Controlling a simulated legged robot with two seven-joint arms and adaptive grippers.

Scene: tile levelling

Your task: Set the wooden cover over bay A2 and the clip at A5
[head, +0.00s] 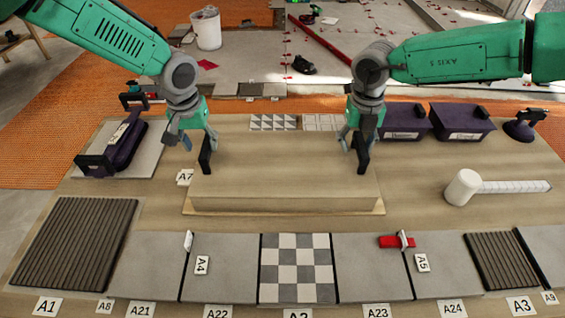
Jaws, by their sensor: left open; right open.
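The wooden cover (285,204), a broad pale box shape, rests on the table behind the row of tiles, beside label A7 (185,177). Bay A2 holds a grey-and-white checkered tile (297,270) at front centre; its label is cut off by the bottom edge. A white clip (404,238) stands at the seam near label A5 (421,263), with a red wedge (390,242) at it. My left gripper (191,152) is open and empty near the cover's left end. My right gripper (355,152) is open and empty near its right end. Contact with the cover cannot be told.
Another white clip (188,241) stands at the seam near label A4 (202,265). A white mallet (466,187) lies at right. Purple bins (463,122) and a suction cup (526,124) stand behind it. A purple tool (128,145) lies at left. Ribbed dark mats flank the tiles.

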